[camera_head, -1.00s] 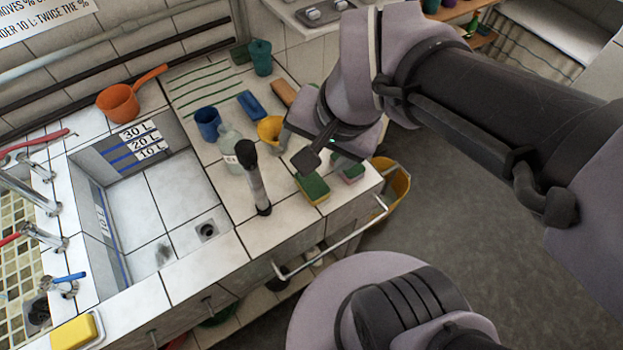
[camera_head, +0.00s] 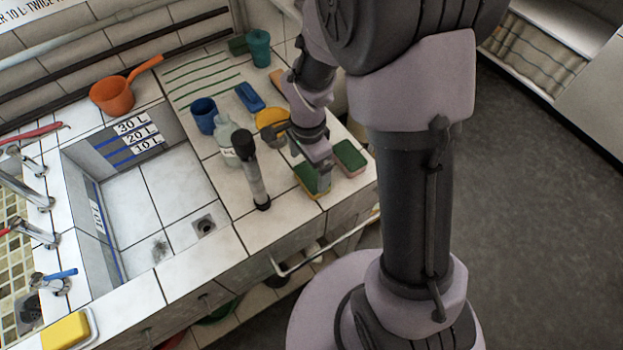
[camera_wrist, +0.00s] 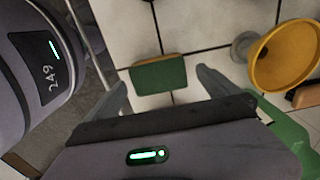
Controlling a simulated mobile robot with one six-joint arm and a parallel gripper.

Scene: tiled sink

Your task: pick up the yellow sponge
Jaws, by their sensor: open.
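A plain yellow sponge (camera_head: 65,331) lies in a pale dish at the sink's front left corner, in the head view. A green-topped sponge with a yellow side (camera_head: 308,183) lies near the counter's right front edge. A green-topped sponge with a reddish side (camera_head: 349,157) lies just right of it. My gripper (camera_head: 323,182) is over these two, far from the plain yellow one. In the wrist view my open gripper (camera_wrist: 159,79) has a green sponge with a brownish edge (camera_wrist: 158,76) between its fingers in the picture. Which of the two it is, and any contact, I cannot tell.
A black-topped upright cylinder (camera_head: 252,172), a pale bottle (camera_head: 229,140), a blue cup (camera_head: 204,115) and a yellow vessel (camera_head: 271,120) stand left of my gripper. The sink basin (camera_head: 150,215) lies between them and the plain yellow sponge. A rail (camera_head: 300,262) runs along the counter front.

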